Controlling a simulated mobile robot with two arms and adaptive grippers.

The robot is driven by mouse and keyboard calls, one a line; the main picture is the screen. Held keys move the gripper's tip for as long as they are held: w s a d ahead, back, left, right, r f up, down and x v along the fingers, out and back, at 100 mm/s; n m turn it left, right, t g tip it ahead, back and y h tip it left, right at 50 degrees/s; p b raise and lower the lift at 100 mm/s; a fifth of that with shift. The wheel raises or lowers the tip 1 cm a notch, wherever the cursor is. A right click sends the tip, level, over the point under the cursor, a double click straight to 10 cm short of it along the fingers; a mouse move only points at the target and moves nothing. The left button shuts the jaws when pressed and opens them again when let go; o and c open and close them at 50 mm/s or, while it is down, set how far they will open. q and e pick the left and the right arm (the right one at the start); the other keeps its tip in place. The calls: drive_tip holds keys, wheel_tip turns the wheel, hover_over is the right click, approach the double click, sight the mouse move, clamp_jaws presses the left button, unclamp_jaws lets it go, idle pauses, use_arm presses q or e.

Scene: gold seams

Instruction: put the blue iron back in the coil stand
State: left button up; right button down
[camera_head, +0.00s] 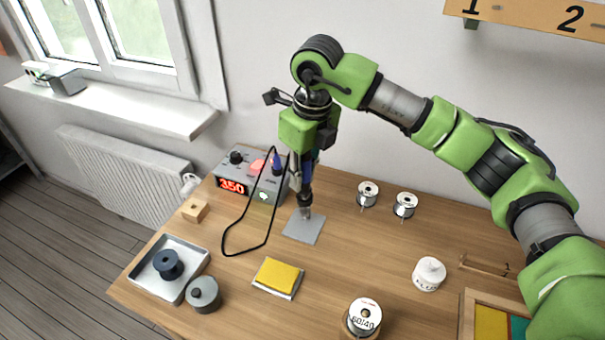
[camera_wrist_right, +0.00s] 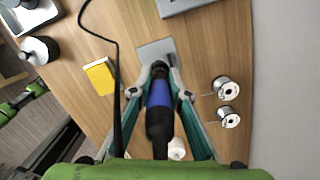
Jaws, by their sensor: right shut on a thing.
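The blue iron (camera_wrist_right: 159,93) has a blue grip and a black end and is held between the two fingers of my right gripper (camera_wrist_right: 159,72) in the wrist view. In the head view my right gripper (camera_head: 305,208) points straight down, low over a grey square plate (camera_head: 298,232). The plate also shows ahead of the fingertips in the wrist view (camera_wrist_right: 152,50). I see no coil clearly; the gripper covers part of the plate. The iron's tip is hidden in both views.
A black cord loops on the table left of the gripper. The station (camera_head: 240,180) reads 350 behind. A yellow sponge (camera_head: 278,274) lies in front, two solder spools (camera_head: 368,194) (camera_head: 404,205) stand right, and a tray (camera_head: 150,285) is front left.

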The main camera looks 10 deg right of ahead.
drive_tip(key=shift+f+b, duration=0.65)
drive_tip(key=shift+f, duration=0.15)
drive_tip(key=c, duration=1.4)
unclamp_jaws()
drive_tip(key=shift+o, duration=0.2)
drive_tip(key=shift+r+p, duration=1.9)
drive_tip(key=shift+r, duration=1.65)
